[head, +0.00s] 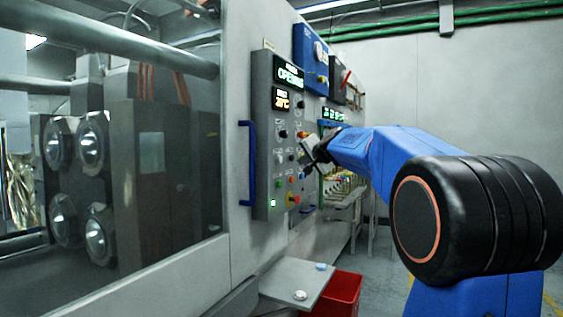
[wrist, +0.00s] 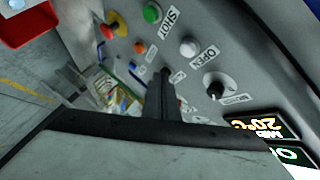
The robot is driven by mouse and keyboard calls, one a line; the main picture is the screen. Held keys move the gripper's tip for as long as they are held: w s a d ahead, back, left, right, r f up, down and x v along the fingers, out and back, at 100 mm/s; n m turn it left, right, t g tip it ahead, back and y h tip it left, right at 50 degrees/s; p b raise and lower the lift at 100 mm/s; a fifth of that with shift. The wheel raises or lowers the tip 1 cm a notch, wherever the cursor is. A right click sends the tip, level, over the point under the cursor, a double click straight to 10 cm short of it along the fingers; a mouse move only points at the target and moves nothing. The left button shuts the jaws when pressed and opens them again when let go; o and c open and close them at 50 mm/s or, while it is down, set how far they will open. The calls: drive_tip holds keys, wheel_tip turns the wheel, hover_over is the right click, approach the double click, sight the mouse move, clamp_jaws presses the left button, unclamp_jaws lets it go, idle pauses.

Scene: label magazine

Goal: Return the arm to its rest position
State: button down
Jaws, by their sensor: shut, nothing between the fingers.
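My blue arm (head: 385,155) with its black joint reaches from the right toward the control panel in the head view. My gripper (head: 312,150) is in front of the panel's right side, small and partly merged with the dark parts behind it. In the wrist view my gripper (wrist: 167,75) is shut, its fingers together with nothing between them. The grey control panel (head: 262,170) carries buttons, a knob and lit displays. In the wrist view a green button (wrist: 152,13), a white button (wrist: 188,46) and a black knob (wrist: 214,88) show near the fingers. I cannot tell whether the fingertips touch anything.
A machine with a large window (head: 160,150) fills the left, with a blue handle (head: 250,163) beside the panel. A small grey shelf (head: 285,280) juts out below, and a red bin (head: 338,292) stands on the floor. Racks stand behind my gripper.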

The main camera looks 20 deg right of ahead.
drive_tip(key=s+a+f+n+g+y, duration=0.1)
drive_tip(key=s+a+f+n+g, duration=0.15)
drive_tip(key=s+a+f, duration=0.65)
drive_tip(key=s+a+f+n+g+y, duration=0.2)
drive_tip(key=s+a+f+n, duration=0.2)
drive_tip(key=s+a+f, duration=0.5)
drive_tip(key=s+a+f+n+g, duration=0.1)
drive_tip(key=s+f+n+g, duration=0.1)
drive_tip(key=s+f, duration=0.5)
drive_tip(key=s+a+f+n+g+h, duration=0.1)
drive_tip(key=s+a+f+n+g, duration=0.1)
drive_tip(key=s+f, duration=0.6)
drive_tip(key=s+a+f+n+g, duration=0.1)
drive_tip(key=s+f, duration=0.6)
drive_tip(key=s, duration=1)
drive_tip(key=shift+a+f+n+g, duration=0.25)
drive_tip(key=shift+f+n+g, duration=0.15)
drive_tip(key=shift+n+g, duration=0.2)
